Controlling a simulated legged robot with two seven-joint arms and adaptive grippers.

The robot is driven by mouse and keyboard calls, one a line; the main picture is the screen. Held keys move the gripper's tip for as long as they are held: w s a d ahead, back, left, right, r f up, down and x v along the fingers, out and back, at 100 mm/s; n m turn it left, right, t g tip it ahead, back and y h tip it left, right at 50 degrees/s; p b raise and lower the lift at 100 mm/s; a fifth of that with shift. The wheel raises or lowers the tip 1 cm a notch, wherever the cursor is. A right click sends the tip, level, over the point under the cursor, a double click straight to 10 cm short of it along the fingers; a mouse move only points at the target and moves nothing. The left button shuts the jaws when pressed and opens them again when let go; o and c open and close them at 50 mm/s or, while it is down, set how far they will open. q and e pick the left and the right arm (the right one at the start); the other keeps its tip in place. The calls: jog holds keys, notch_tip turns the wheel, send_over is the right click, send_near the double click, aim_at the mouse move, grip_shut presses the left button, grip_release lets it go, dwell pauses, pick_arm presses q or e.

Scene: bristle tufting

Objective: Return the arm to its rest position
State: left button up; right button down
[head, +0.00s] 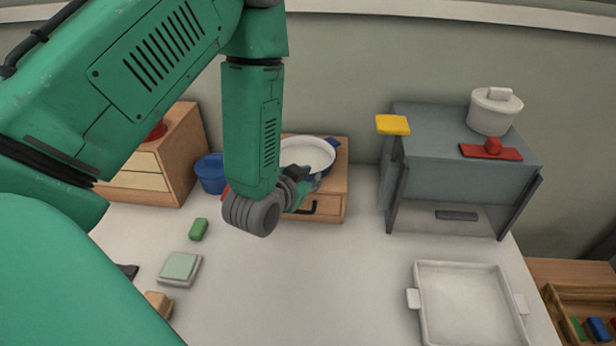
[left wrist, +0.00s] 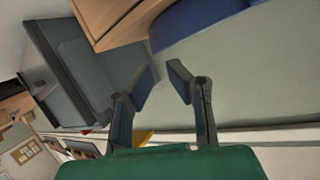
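My left arm is green and reaches in from the left of the head view, bent at the elbow, with its forearm hanging down over the table. My left gripper (head: 312,182) is at the small wooden drawer cabinet, in front of the white and blue bowl, and the arm partly hides it. In the left wrist view the gripper's two dark fingers (left wrist: 160,75) stand apart with nothing between them. My right gripper is in neither view.
The wooden drawer cabinet (head: 330,207) carries the bowl (head: 310,153). A grey cabinet (head: 450,180) with a white pot (head: 494,110) stands right of it. A blue container (head: 210,174), a green block (head: 199,229) and a white tray (head: 465,305) are on the table. The table's middle is clear.

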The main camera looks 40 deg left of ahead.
pick_arm(q)
jog(key=shift+s+d+r, duration=0.2)
jog(key=shift+s+r, duration=0.05)
jog(key=shift+s, duration=0.3)
jog(key=shift+a, duration=0.1)
